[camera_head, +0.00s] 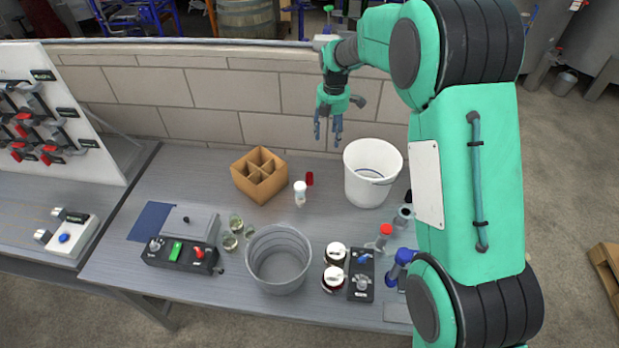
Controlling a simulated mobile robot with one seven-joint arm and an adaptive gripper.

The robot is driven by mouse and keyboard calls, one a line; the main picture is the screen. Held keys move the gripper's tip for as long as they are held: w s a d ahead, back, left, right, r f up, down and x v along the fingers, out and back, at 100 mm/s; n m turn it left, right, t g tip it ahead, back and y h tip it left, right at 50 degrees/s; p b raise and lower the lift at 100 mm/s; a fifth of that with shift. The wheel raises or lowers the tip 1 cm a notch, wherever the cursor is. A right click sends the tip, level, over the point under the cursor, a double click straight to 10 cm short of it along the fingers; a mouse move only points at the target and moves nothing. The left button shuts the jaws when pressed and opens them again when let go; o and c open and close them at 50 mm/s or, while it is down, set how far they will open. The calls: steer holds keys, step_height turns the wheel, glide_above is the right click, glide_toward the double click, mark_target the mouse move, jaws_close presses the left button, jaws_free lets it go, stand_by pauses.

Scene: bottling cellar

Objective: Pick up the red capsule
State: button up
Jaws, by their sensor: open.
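A small red capsule (309,178) stands or lies on the grey workbench (175,185), between a cardboard divider box and a white bucket; its exact posture is too small to tell. My gripper (328,137) is up in front of the block wall, above and slightly right of the capsule in the picture. Its fingers point down, are spread apart and hold nothing. The capsule is fully in view and apart from my gripper.
A small white bottle (300,192) stands close beside the capsule. The cardboard box (252,186) is to the left, the white bucket (366,192) to the right. A grey bucket (279,272), dark jars (334,280) and control boxes (182,255) are nearer the front edge.

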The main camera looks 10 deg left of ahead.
mark_target(309, 175)
steer(key=w+a+f+n, duration=0.2)
steer(key=a+f, duration=0.1)
steer(key=f, duration=0.4)
steer(key=w+a+f+n+g+p, duration=0.1)
steer(key=w+a+f+n, duration=0.1)
steer(key=f, duration=0.5)
steer(key=shift+a+f+n, duration=0.25)
steer(key=shift+a+n, duration=0.55)
steer(key=shift+a, duration=0.45)
steer(key=shift+f, duration=4.25)
steer(key=shift+f, duration=0.1)
steer(key=shift+f, duration=2.5)
steer(key=shift+c, duration=0.5)
steer(key=c, duration=0.6)
